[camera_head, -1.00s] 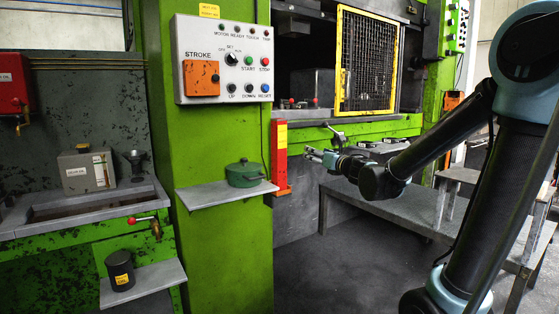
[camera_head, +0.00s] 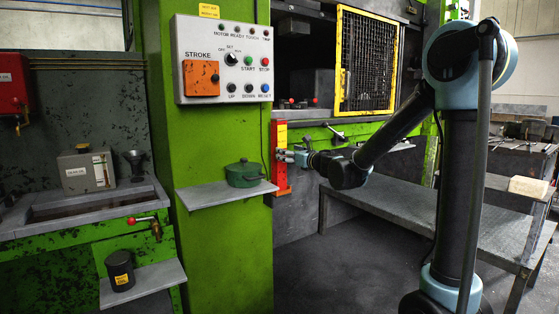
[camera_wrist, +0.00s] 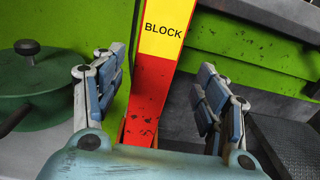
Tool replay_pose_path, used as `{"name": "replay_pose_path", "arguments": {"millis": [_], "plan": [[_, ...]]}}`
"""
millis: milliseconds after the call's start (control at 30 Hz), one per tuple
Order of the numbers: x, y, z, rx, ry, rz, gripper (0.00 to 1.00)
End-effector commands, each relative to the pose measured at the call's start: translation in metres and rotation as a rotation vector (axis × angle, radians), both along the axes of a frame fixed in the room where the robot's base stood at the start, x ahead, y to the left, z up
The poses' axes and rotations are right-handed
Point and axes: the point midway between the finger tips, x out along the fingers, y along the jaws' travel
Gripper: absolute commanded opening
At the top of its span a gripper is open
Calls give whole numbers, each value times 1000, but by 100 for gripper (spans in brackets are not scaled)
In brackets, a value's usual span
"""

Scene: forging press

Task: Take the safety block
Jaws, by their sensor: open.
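The safety block is a tall red bar with a yellow label (camera_head: 281,155), upright against the right side of the green press column. In the wrist view the block (camera_wrist: 148,90) stands in the middle, its yellow part reading "BLOCK". My gripper (camera_head: 284,157) is at the block in the head view. In the wrist view my gripper (camera_wrist: 160,82) is open, with one finger on each side of the block and gaps showing on both sides. The fingers do not appear to touch it. The block's lower end is partly hidden by the gripper body in the wrist view.
A green lidded pot (camera_head: 244,174) sits on a grey shelf (camera_head: 220,193) just left of the block. A control panel (camera_head: 224,60) is above. The yellow-framed mesh guard (camera_head: 366,62) is to the right. A grey bench (camera_head: 420,205) stands below my arm.

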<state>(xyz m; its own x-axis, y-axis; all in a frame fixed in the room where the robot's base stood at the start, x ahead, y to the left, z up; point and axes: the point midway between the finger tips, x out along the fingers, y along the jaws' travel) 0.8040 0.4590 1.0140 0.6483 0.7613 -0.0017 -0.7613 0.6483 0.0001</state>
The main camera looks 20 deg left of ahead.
Motion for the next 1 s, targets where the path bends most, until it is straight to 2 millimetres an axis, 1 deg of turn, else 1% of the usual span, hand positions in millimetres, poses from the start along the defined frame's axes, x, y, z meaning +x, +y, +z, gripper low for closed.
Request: {"name": "replay_pose_path", "arguments": {"millis": [33, 100, 367, 467, 600, 733, 833, 1000], "plan": [[5, 5, 0, 0, 0, 0, 67], [9, 10, 0, 0, 0, -1, 67], [15, 18, 0, 0, 0, -1, 67], [19, 26, 1, 1, 1, 0, 67], [30, 43, 2, 1, 1, 1, 67], [40, 53, 2, 1, 1, -1, 67], [43, 57, 2, 1, 1, -2, 67], [43, 57, 2, 1, 1, -2, 67]]}}
